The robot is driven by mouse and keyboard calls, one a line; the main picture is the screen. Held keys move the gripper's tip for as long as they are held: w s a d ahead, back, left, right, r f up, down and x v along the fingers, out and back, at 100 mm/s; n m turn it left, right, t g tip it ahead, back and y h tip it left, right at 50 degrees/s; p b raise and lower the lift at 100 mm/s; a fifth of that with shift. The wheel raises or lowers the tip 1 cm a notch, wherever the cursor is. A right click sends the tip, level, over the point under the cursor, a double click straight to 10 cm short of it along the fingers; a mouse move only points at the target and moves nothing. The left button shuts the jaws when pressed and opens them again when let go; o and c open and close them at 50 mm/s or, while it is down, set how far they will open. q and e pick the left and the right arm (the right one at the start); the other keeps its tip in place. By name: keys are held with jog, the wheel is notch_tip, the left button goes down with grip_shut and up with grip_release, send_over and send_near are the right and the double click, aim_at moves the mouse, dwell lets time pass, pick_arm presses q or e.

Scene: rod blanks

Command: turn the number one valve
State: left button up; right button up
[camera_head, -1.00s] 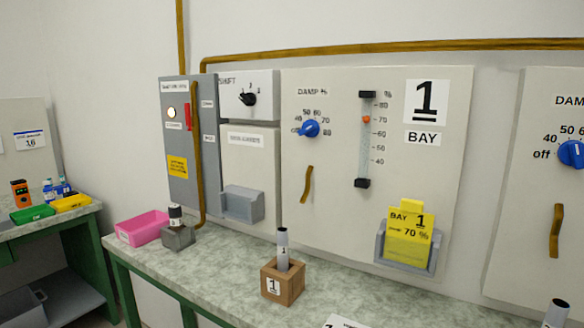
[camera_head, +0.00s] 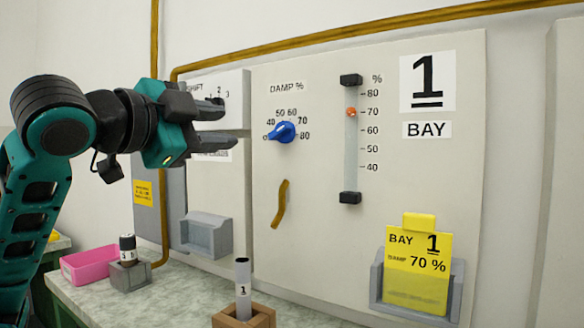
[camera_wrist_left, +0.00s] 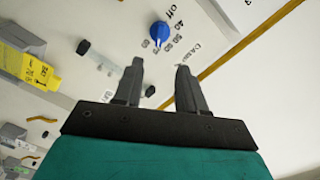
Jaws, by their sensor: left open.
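The blue knob (camera_head: 282,131) sits on the bay 1 panel (camera_head: 320,225), under a "DAMP %" scale. In the left wrist view the knob (camera_wrist_left: 158,34) shows just beyond the open fingertips (camera_wrist_left: 160,66). The gauge (camera_head: 350,140) right of the knob has an orange marker near 70. The yellow card (camera_head: 418,265) reads "BAY 1, DAMP 70 %". My right gripper is out of view.
A brown handle (camera_head: 281,204) sticks out below the knob. My gripper partly covers the shift panel (camera_head: 237,88). On the bench are a wooden block with a grey rod (camera_head: 243,275), a grey block with a dark-topped rod (camera_head: 128,250) and a pink bin (camera_head: 88,265).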

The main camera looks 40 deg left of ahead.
pick_arm(q)
jog(key=p, duration=0.3)
send_near(276, 132)
jog(key=w, duration=0.6)
jog(key=shift+a, duration=0.3)
jog(key=shift+w, duration=0.9)
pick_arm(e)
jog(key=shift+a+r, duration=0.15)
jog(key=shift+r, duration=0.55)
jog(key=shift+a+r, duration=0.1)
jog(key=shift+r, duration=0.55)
pick_arm(q)
grip_shut()
